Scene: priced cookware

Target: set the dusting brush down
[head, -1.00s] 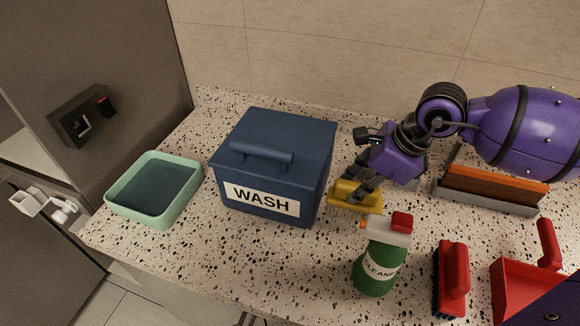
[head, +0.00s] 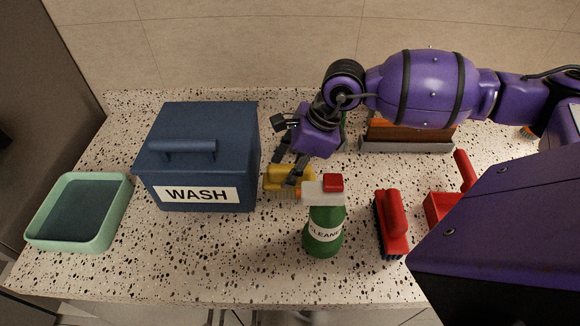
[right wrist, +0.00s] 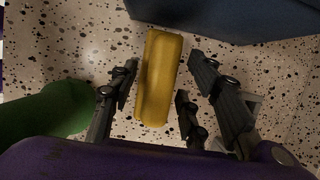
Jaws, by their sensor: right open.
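A yellow brush (head: 276,180) stands on the speckled counter just right of the blue WASH box, with its bristles down. It also shows in the right wrist view (right wrist: 158,75). My right gripper (head: 290,168) is low over the brush. In the right wrist view its fingers (right wrist: 160,80) are open, on either side of the yellow block, with visible gaps. The green cleaner bottle (head: 322,232) partly hides the brush's right end in the head view. My left gripper is out of view.
The blue WASH box (head: 205,125) is close left of the brush. A green tray (head: 105,235) stands at far left. A red brush (head: 393,220), a red dustpan (head: 438,207) and a grey holder with brown and orange pieces (head: 405,146) are to the right.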

